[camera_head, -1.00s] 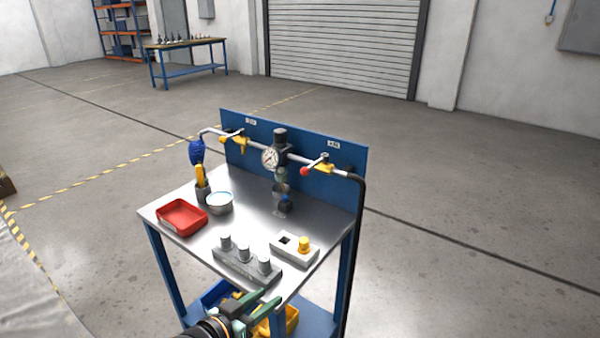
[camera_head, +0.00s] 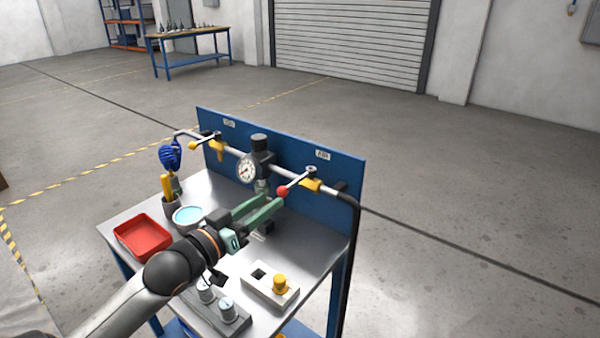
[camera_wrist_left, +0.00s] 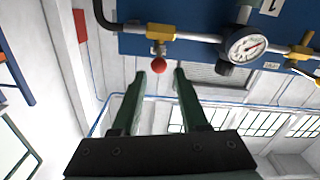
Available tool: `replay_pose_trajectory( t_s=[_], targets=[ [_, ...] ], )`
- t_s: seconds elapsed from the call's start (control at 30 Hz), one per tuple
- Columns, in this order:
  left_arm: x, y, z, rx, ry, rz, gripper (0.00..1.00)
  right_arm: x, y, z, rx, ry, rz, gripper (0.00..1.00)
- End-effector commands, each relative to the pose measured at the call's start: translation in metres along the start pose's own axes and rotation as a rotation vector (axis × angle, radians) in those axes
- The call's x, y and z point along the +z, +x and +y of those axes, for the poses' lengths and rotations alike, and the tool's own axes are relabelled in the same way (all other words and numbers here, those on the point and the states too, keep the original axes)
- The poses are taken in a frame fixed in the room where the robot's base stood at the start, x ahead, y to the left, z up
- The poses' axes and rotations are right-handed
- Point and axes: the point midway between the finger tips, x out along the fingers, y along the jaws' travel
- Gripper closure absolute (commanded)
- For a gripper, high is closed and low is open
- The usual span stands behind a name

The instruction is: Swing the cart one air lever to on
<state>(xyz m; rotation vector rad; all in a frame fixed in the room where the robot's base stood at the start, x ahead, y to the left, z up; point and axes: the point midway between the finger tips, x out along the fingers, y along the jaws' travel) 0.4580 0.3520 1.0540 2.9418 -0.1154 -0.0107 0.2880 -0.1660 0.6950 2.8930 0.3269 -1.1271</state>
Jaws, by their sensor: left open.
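The air lever is a short metal bar with a red ball end (camera_head: 283,191), pointing left and toward me from a yellow valve (camera_head: 312,185) on the right of the pipe, under a small white label (camera_head: 322,155). My left gripper (camera_head: 270,203) is open and empty, its green fingers just short of the red ball. In the left wrist view the red ball (camera_wrist_left: 158,65) sits between and just beyond the open fingertips (camera_wrist_left: 159,74). Whether they touch it I cannot tell. My right gripper is not in view.
A pressure gauge (camera_head: 247,168) and regulator stand left of the lever on the blue panel (camera_head: 345,170). A second lever with a yellow end (camera_head: 193,146) is further left.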

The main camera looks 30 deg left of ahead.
Motion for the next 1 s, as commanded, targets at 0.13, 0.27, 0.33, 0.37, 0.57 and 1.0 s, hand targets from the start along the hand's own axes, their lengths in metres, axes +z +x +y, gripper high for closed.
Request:
replay_pose_trajectory(
  t_s=[0.13,0.27,0.33,0.37,0.57,1.0],
  targets=[
    [-0.001,0.012,0.0,0.0,-0.001,0.002,0.57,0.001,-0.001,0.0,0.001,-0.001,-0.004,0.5],
    [-0.002,0.029,0.0,0.0,0.001,0.003,0.57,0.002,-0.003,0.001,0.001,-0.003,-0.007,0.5],
    [-0.001,0.039,0.0,0.0,0.0,0.002,0.57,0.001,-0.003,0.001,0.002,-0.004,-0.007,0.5],
    [-0.002,0.043,0.0,0.0,0.0,0.003,0.57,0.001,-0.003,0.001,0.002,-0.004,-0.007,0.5],
    [-0.002,0.072,0.0,-0.001,0.001,0.002,0.57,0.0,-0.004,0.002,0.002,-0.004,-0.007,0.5],
    [0.0,0.119,0.0,-0.001,0.0,0.0,0.57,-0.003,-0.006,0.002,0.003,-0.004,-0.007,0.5]
  ],
)
